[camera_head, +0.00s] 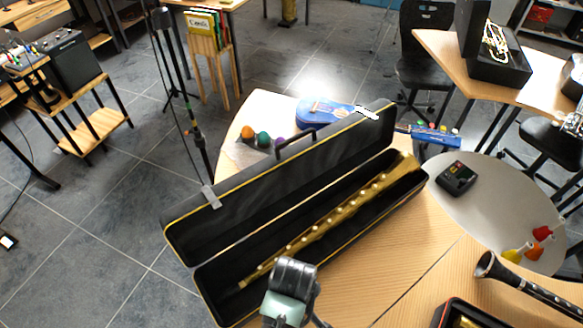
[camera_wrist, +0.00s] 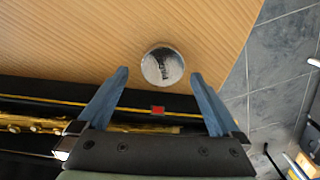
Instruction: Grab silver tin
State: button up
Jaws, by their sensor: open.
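The silver tin (camera_wrist: 162,66) is small and round with dark lettering on its top. In the wrist view it lies on the wooden table, just past the edge of the black case. My gripper (camera_wrist: 159,76) is open, with its two blue fingers apart and the tin showing between and slightly beyond their tips. Nothing is held. I cannot make out the tin in the head view. The height of my fingers above the tabletop is hard to tell.
A long open black case (camera_head: 237,212) with a gold wind instrument (camera_head: 330,221) lies on the table; its raised lid hides part of the tabletop. A blue case (camera_head: 326,111) and several coloured balls (camera_head: 263,139) are behind it. A dark clarinet-like instrument (camera_head: 527,284) lies right.

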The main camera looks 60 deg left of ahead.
jog(key=f, duration=0.4)
jog(key=shift+s+f, duration=0.2)
jog(key=shift+f, duration=0.2)
jog(key=shift+r, duration=0.1)
jog(key=c, duration=1.3)
